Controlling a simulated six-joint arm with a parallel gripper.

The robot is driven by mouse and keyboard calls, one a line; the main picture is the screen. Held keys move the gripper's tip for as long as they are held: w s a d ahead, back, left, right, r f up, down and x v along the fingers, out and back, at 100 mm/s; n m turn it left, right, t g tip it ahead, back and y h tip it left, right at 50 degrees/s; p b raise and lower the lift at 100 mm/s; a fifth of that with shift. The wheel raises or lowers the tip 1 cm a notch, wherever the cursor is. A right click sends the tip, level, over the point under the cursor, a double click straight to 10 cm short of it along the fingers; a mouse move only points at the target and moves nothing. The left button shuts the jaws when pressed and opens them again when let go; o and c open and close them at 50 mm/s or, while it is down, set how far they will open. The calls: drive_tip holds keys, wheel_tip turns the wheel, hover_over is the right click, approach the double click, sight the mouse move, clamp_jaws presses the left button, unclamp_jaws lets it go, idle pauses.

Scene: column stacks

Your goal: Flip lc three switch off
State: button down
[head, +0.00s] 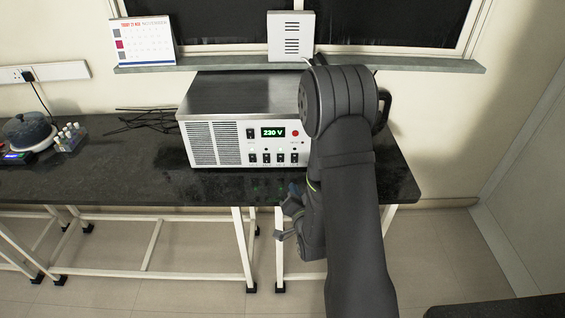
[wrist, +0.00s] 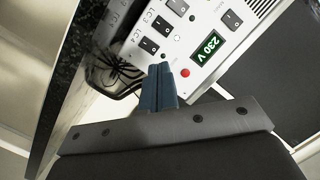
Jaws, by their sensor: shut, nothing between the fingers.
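The power unit (head: 230,108) has a lower row of black rocker switches on its white front panel. By its place in the row, the LC three switch (head: 281,158) is third from left. In the wrist view, the LC three switch (wrist: 161,26) lies between its neighbours; its on or off position is too small to tell. The end switch (wrist: 149,46) is nearer the fingers. My gripper (head: 288,218) is in front of the bench and below the panel, apart from the switches. Its blue fingers (wrist: 158,88) are shut and empty.
A green 230 V display (head: 273,132), a red button (head: 295,133) and another switch (head: 250,133) sit above the row. Black cables (head: 145,120) lie left of the unit. The dark bench top (head: 130,180) is clear in front. My arm covers the unit's right side.

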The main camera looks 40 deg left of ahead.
drive_tip(key=s+m, duration=0.1)
drive_tip(key=m, duration=0.3)
drive_tip(key=s+a+m+t+h, duration=0.1)
drive_tip(key=m, duration=0.3)
drive_tip(key=s+a+m+h, duration=0.1)
drive_tip(key=m, duration=0.3)
drive_tip(key=shift+a+r+t, duration=0.25)
drive_tip(key=shift+r+t, duration=0.05)
drive_tip(key=shift+w, duration=0.1)
approach(281, 156)
drive_tip(key=x, duration=0.2)
drive_tip(key=f+x, duration=0.1)
drive_tip(key=x, duration=0.2)
drive_tip(key=shift+w+a+r, duration=0.1)
drive_tip(key=shift+w+a, duration=0.4)
drive_tip(key=shift+w+a+r, duration=0.2)
drive_tip(key=shift+w+a, duration=0.1)
drive_tip(key=shift+s+d, duration=0.1)
